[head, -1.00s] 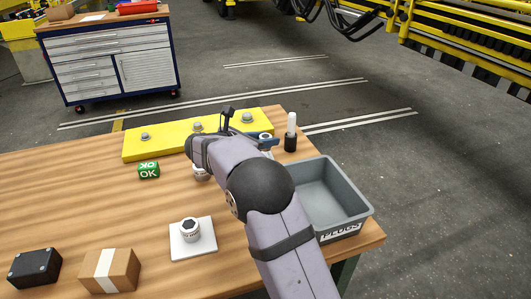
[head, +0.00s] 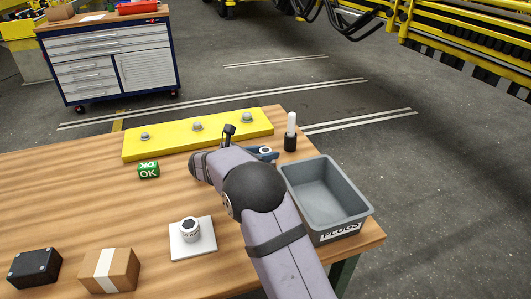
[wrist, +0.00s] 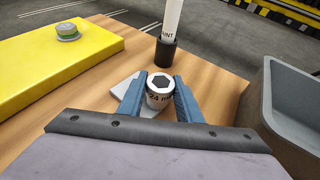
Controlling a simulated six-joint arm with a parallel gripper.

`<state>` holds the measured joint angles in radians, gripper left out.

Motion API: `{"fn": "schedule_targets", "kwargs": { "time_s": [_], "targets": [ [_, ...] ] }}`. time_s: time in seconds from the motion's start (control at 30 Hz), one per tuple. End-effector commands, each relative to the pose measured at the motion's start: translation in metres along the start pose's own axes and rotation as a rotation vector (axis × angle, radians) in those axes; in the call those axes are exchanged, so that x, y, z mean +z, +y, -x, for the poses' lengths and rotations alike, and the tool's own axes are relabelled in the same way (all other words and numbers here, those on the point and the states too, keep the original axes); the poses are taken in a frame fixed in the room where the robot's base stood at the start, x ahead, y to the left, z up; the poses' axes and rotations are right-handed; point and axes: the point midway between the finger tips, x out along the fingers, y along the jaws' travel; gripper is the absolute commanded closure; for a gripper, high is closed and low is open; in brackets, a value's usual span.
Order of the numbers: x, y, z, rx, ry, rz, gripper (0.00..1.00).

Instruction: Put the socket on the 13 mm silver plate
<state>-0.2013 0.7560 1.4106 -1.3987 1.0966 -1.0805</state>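A white socket (wrist: 160,94) with a dark hex opening and a "24 mm" mark sits between the blue fingers of my gripper (wrist: 160,100); it also shows small in the head view (head: 265,150). The fingers look closed against its sides. In the wrist view a pale grey plate (wrist: 121,88) lies on the table below and left of the socket, partly behind the left finger. No size mark on it is readable. Another socket (head: 190,231) stands upright on a white plate (head: 205,248) at the front middle of the table.
A yellow bar with bolts (head: 170,142) lies along the back. A white marker in a black base (head: 291,138) stands behind my gripper. A grey "PLUGS" bin (head: 365,212) is at right. A green OK block (head: 148,170), cardboard box (head: 108,270) and black box (head: 35,267) lie left.

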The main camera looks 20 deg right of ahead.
Motion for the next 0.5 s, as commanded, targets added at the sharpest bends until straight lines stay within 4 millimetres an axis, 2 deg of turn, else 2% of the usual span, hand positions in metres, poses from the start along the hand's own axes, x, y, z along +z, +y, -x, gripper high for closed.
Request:
{"fn": "schedule_targets", "kwargs": {
  "time_s": [0.03, 0.07, 0.5],
  "targets": [
    [-0.0002, -0.0001, 0.0000, 0.000, 0.001, 0.000, 0.56],
    [-0.0002, -0.0001, 0.0000, 0.000, 0.001, 0.000, 0.51],
    [0.0034, 0.0004, 0.0044, 0.001, 0.000, 0.000, 0.51]
  ]
}}
